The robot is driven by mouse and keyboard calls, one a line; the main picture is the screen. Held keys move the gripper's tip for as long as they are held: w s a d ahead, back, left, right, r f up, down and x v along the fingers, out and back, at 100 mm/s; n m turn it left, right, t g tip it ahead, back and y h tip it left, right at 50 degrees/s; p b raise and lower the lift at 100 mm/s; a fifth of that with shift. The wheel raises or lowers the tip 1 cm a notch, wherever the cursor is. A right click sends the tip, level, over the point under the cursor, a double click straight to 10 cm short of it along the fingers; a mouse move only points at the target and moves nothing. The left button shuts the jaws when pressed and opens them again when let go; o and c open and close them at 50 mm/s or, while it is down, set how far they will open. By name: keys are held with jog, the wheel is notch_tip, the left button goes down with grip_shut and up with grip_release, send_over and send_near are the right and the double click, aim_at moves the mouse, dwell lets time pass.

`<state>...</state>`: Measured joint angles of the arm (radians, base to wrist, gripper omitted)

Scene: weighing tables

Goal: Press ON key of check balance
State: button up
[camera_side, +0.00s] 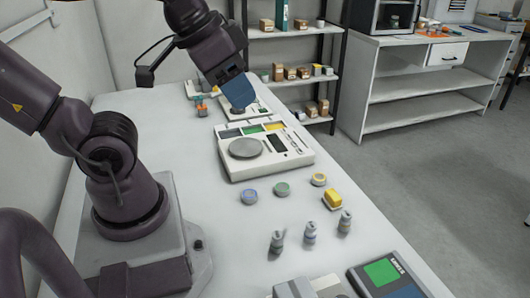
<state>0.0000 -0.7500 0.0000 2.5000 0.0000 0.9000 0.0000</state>
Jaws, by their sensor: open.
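A white balance (290,159) with a round grey pan (246,148), a dark display and a row of keys stands mid-table. A second, smaller balance-like device (262,107) stands behind it, partly hidden by my gripper. Another device (391,279) with a green screen is at the bottom right, cut off by the frame edge. I cannot tell from labels which one is the check balance, and no ON key is readable. My gripper (238,106), with blue fingers, is over the rear device, pointing down and holding nothing visible. Whether it touches the device cannot be told.
Several small round tins (282,189), a yellow block (333,198) and several small grey weights or bottles (310,232) stand in front of the middle balance. Small orange and green items (201,107) sit left of my gripper. Shelves (290,75) stand behind the table.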

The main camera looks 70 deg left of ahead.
grip_shut()
dwell(1.5)
